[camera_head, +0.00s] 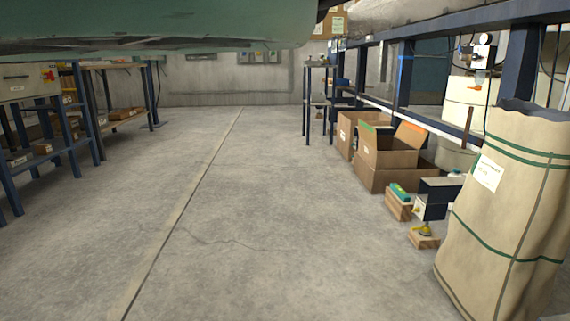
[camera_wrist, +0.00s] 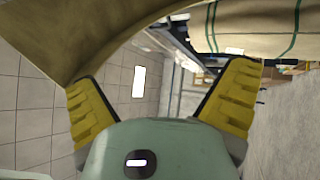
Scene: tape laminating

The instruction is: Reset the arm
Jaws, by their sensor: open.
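My gripper (camera_wrist: 163,103) shows in the wrist view with its two yellow ribbed fingers spread wide apart. It is open, and nothing shows between the fingers. A curved tan surface (camera_wrist: 75,30) fills the upper left of the wrist view close to the camera; I cannot tell what it belongs to. In the head view my gripper is not visible. A large green surface, probably part of my own arm, covers the top left of that view.
A tall tan sack (camera_head: 510,220) with green stripes stands at the right. Open cardboard boxes (camera_head: 388,152) and small wooden blocks (camera_head: 399,208) lie on the floor beside the right-hand rack (camera_head: 405,75). A blue-legged bench (camera_head: 70,125) stands left. The middle floor (camera_head: 240,200) is clear.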

